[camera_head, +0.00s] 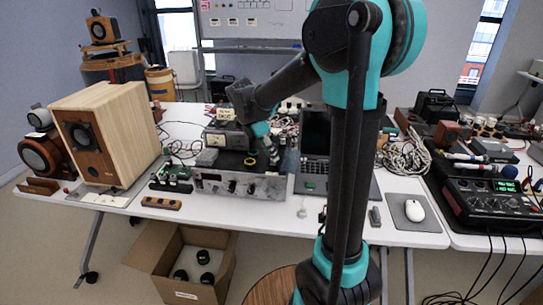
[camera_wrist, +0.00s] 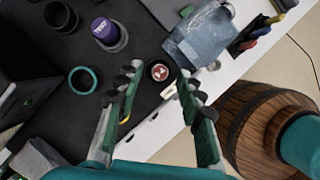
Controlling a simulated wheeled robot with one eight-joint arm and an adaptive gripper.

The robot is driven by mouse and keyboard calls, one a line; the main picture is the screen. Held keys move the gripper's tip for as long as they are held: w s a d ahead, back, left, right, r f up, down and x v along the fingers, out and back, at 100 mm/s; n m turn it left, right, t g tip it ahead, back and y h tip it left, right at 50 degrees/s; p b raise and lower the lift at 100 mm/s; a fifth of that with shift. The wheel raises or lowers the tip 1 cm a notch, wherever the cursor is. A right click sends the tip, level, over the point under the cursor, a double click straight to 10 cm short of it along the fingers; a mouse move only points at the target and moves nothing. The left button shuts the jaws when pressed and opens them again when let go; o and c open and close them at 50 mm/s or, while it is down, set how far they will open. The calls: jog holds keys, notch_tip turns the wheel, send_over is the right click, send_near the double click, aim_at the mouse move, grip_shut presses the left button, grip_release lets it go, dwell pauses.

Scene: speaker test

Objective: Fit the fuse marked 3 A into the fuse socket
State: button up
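My gripper (camera_wrist: 160,82) is open, its two fingers apart, in the wrist view. A small round black piece with a red face (camera_wrist: 159,71) shows between and just beyond the fingertips; its marking is too small to read. A purple-topped cylinder (camera_wrist: 105,29) stands in a grey ring, left of the fingers. A teal ring (camera_wrist: 85,80) and a black ring (camera_wrist: 61,17) are on the same dark surface. I cannot tell which piece is the 3 A fuse or the fuse socket. In the head view my gripper (camera_head: 272,152) is over the grey amplifier-like unit (camera_head: 240,185), partly hidden.
A laptop (camera_head: 315,135) stands right of the unit, behind my arm. A wooden speaker (camera_head: 108,135) is at left. A mouse (camera_head: 414,210) lies on a grey mat, beside a mixer (camera_head: 490,200). An open cardboard box (camera_head: 165,265) and a wooden barrel stool (camera_wrist: 240,120) are below the table.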

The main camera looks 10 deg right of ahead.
jog(key=v, duration=1)
jog(key=s+d+f+m+t+y, duration=0.1)
jog(key=s+d+f+m, duration=0.3)
jog(key=s+f+m, duration=0.6)
jog(key=s+d+f+m+t+y, duration=0.1)
jog(key=s+d+f+m+y, duration=0.2)
jog(key=s+f+m, duration=0.7)
jog(key=shift+s+d+f+m+t, duration=0.25)
jog(key=shift+d+f+m+t, duration=0.15)
jog(key=shift+d+f+m, duration=0.35)
jog(key=shift+d+r, duration=0.2)
